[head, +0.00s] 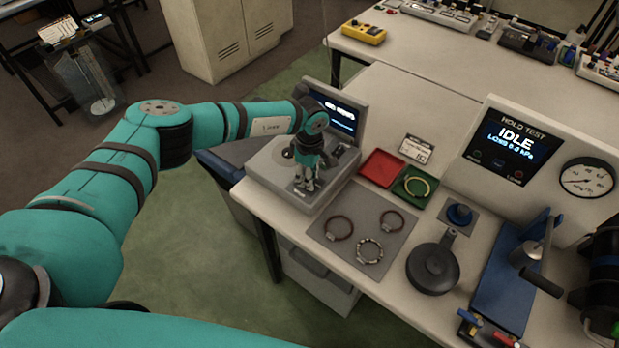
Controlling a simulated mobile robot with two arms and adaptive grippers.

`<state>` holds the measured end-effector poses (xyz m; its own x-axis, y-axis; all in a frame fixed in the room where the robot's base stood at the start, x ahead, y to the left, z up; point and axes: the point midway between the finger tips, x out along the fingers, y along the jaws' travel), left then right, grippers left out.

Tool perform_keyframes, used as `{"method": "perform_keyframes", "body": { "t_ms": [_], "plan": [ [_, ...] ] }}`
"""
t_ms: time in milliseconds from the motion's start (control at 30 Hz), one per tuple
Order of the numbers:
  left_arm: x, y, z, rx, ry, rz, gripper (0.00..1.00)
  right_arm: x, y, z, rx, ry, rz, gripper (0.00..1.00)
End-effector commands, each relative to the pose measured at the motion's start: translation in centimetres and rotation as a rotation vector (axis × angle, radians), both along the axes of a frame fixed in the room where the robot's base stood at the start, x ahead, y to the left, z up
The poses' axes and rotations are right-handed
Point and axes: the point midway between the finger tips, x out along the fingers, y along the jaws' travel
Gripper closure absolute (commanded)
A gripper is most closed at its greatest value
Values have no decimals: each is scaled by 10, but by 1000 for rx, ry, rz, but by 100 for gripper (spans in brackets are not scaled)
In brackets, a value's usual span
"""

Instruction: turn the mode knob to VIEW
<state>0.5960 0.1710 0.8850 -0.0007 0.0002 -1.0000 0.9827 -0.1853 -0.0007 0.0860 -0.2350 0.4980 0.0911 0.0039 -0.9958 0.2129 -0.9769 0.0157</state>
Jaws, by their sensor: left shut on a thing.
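A grey bench instrument (268,180) with a raised dark screen (342,113) stands at the left end of the white bench. The screen has lit text too small to read. My left gripper (305,184) points down at the instrument's top front and is shut on what appears to be the mode knob. The gripper hides the knob, so its pointer and the VIEW mark cannot be made out. My right gripper is not in view.
Right of the instrument are a red tray (382,169), a green tray (402,189) and a grey mat (330,252) with rings. A round dark tool (432,268) and a hold test panel (545,115) reading IDLE stand further right.

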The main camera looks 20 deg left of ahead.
Motion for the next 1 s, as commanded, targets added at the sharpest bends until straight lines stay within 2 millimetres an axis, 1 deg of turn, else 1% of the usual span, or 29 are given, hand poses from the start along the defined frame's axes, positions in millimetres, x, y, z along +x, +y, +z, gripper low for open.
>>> {"method": "perform_keyframes", "body": {
  "t_ms": [33, 400, 1000],
  "plan": [
    [0, 0, -2, -1, -1, 45, 100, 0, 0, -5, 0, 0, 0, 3],
    [1, 0, -2, -2, -1, 396, 100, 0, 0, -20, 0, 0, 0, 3],
    [1, 0, 0, -2, -1, 967, 100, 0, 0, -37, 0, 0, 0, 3]
  ]
}}
